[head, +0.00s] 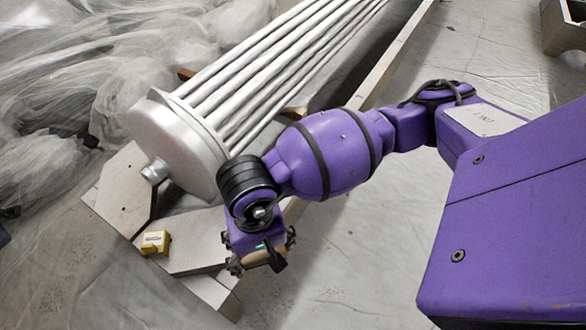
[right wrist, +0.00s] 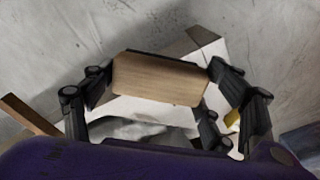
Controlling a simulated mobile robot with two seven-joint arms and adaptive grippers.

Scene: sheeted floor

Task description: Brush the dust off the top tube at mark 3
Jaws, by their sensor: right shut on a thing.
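A bundle of long silvery tubes (head: 272,75) runs from a round metal end plate (head: 172,140) up to the top edge of the head view. I cannot make out a mark 3 or dust on the tubes. My right gripper (head: 262,257) is low, in front of the end plate and apart from the tubes. It is shut on a wooden block, probably the back of the brush (right wrist: 160,78), which sits between the black fingers in the right wrist view. Any bristles are hidden. My left gripper is not in view.
The bundle rests on a pale beam frame (head: 385,62) with a plate (head: 125,190) at the near end. A small yellow box (head: 155,242) lies on the frame. Crumpled translucent sheeting (head: 60,70) covers the left. A rusty metal bin (head: 565,25) stands top right. Floor at lower centre is clear.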

